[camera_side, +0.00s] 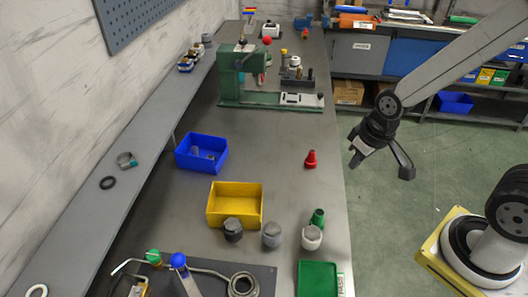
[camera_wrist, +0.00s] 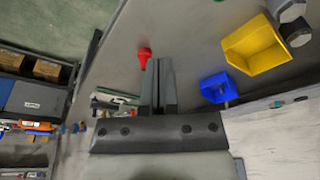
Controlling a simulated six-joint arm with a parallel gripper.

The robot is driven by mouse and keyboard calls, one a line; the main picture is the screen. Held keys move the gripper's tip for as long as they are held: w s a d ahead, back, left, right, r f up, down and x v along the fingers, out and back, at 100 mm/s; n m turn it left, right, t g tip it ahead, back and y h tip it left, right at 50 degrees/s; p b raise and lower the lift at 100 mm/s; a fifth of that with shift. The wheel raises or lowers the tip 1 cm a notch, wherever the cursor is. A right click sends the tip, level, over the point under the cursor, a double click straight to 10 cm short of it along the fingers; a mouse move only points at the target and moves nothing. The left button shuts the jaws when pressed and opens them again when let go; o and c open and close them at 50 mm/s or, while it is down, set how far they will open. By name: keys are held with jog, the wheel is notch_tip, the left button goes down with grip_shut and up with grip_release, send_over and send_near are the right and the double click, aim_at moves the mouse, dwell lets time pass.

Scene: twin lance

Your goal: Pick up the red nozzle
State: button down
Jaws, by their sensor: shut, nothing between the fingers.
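The red nozzle (camera_side: 310,160) stands upright on the grey bench, near its right edge, in the side view. In the wrist view the red nozzle (camera_wrist: 145,57) shows just beyond and left of my fingertips. My gripper (camera_side: 357,160) hangs to the right of the nozzle, past the bench edge and apart from it in the side view. In the wrist view my gripper (camera_wrist: 159,62) has its two fingers together with nothing between them.
A blue bin (camera_side: 202,152) and a yellow bin (camera_side: 235,204) stand left of the nozzle. A green nozzle (camera_side: 318,217) and several grey-capped jars are nearer the camera. A green press (camera_side: 240,85) stands farther back. The bench around the red nozzle is clear.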

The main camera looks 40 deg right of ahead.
jog(key=shift+c, duration=0.3)
grip_release()
jog(key=n+t, duration=0.3)
jog(key=t, duration=0.2)
send_over(315, 160)
jog(key=s+d, duration=0.2)
jog(key=f, duration=0.1)
jog(key=w+d+f+n+y, duration=0.1)
jog(key=w+f+n+y, duration=0.1)
jog(key=w+d+f+n+t+y, duration=0.1)
jog(key=w+f+n+y, duration=0.1)
jog(key=f, duration=0.1)
jog(key=w+d+f+n+y, duration=0.1)
jog(key=d+f+n+y, duration=0.1)
jog(key=y, duration=0.1)
jog(key=shift+w+f+n, duration=0.25)
jog(key=shift+w+n, duration=0.15)
jog(key=s+f+n+y, duration=0.1)
jog(key=s, duration=0.1)
jog(key=s+f+g+y, duration=0.1)
jog(key=f+y, duration=0.1)
jog(key=s+d+f+n+g+y, duration=0.1)
jog(key=s, duration=0.1)
jog(key=shift+s+d+f+n+y, duration=0.1)
jog(key=shift+s+f+n+y, duration=0.1)
jog(key=shift+s+n+y, duration=0.1)
jog(key=shift+s+f+g+y, duration=0.2)
jog(key=shift+s+g+y, duration=0.1)
jog(key=shift+s, duration=0.1)
jog(key=shift+x, duration=3.9)
